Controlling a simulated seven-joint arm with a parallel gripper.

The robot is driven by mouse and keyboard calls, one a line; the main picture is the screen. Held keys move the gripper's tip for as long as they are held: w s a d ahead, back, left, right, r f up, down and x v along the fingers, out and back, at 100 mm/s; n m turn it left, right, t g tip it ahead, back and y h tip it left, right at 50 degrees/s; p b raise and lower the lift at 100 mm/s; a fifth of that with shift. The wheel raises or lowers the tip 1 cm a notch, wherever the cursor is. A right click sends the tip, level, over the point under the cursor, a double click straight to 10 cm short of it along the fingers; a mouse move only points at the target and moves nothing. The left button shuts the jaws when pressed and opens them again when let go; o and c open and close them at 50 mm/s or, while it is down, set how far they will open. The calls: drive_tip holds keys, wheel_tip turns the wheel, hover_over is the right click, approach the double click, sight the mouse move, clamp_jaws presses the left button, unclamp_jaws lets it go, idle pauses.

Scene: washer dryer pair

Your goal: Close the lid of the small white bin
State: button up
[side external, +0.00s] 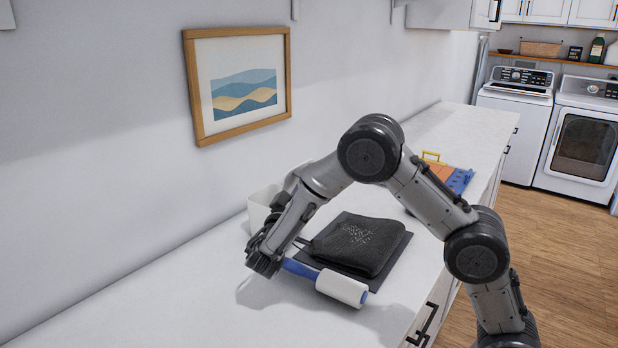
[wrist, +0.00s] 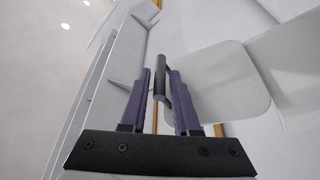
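The small white bin (side external: 261,208) stands on the counter against the wall in the side view, partly hidden behind my wrist. My gripper (side external: 262,265) is low over the counter in front of it. In the wrist view my gripper (wrist: 160,74) has its two purple-padded fingers apart. A dark bar-shaped handle (wrist: 161,90) shows in the gap between them, beside a pale rounded panel (wrist: 228,85) that looks like the bin's lid. The panel is tilted up, not flat. I cannot tell whether the fingers touch the handle.
A lint roller (side external: 341,288) with a blue handle lies beside my gripper. A dark folded cloth (side external: 357,246) lies on a dark mat just behind it. Orange and blue items (side external: 452,178) sit farther along the counter. The near left counter (side external: 170,300) is clear.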

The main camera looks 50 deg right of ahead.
drive_tip(key=shift+w+d+r, duration=0.1)
drive_tip(key=shift+d+r, duration=0.05)
drive_tip(key=shift+d, duration=0.25)
drive_tip(key=shift+c, duration=0.3)
clamp_jaws()
idle(0.9)
